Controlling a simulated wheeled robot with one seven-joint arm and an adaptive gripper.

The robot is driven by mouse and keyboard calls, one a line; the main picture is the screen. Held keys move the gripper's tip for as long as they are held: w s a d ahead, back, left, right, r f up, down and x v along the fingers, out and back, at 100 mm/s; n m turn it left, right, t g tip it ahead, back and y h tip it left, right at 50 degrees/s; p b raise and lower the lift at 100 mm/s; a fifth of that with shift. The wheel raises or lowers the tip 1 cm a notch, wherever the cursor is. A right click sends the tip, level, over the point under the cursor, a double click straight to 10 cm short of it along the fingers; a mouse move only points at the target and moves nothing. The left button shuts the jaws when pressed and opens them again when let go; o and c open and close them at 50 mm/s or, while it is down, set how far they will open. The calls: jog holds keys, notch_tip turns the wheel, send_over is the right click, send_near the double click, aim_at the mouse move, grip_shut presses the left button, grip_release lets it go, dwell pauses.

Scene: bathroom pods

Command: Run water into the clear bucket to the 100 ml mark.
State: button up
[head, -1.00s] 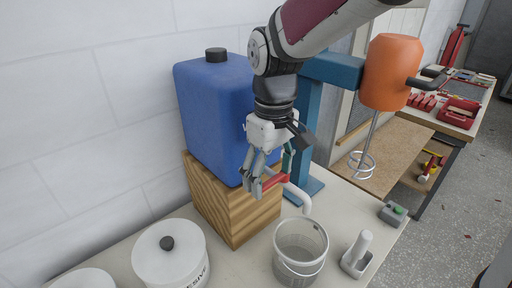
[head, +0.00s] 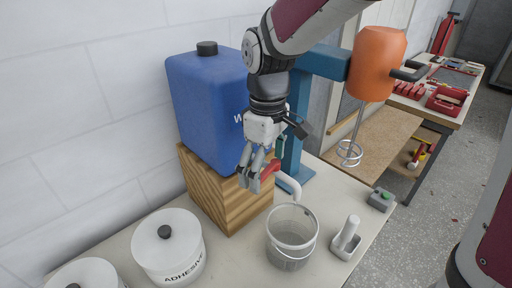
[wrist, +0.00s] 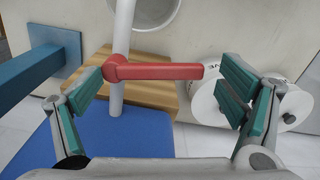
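The clear bucket (head: 291,239) stands on the bench under the white spout (head: 290,186) of the blue water container (head: 207,110). Its rim also shows at the top of the wrist view (wrist: 157,12). Its marks and any water level are too small to read, and I see no stream. The tap's red lever (wrist: 160,71) lies crosswise between my gripper's fingers in the wrist view; in the head view the fingers partly hide it (head: 270,169). My gripper (wrist: 155,90) is open, with its green pads wide apart. I cannot tell whether either finger touches the lever.
The blue container sits on a wooden block (head: 232,208). White adhesive pots (head: 168,247) stand left of the bucket. A grey upright-handled tool (head: 346,238) and a green-button box (head: 381,199) are right. A blue stand holds an orange mixer (head: 376,65) behind.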

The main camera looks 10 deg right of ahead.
aim_at(265, 172)
jog(key=shift+r, duration=0.1)
notch_tip(265, 172, up, 12)
dwell(0.7)
